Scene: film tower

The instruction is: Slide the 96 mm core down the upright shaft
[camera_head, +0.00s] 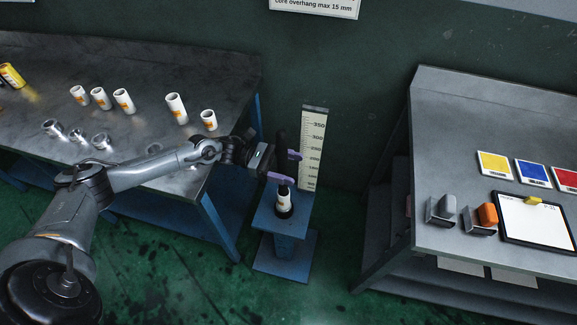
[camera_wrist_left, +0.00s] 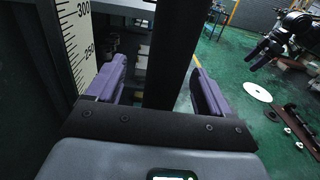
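A white core with an orange and dark label (camera_head: 284,200) stands low around the upright black shaft on the blue stand; its length cannot be read. The black shaft (camera_head: 280,145) also rises through the middle of the left wrist view (camera_wrist_left: 168,60). My left gripper (camera_head: 287,167) is above the core, its purple fingers apart on either side of the shaft with nothing between them but the shaft.
A ruled scale (camera_head: 314,150) stands close behind the shaft. Several white cores (camera_head: 176,108) and metal pieces (camera_head: 77,136) stand on the left bench (camera_head: 215,65). The right bench (camera_head: 445,120) holds coloured cards (camera_head: 494,165), holders and a clipboard (camera_head: 535,218). Green floor lies between.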

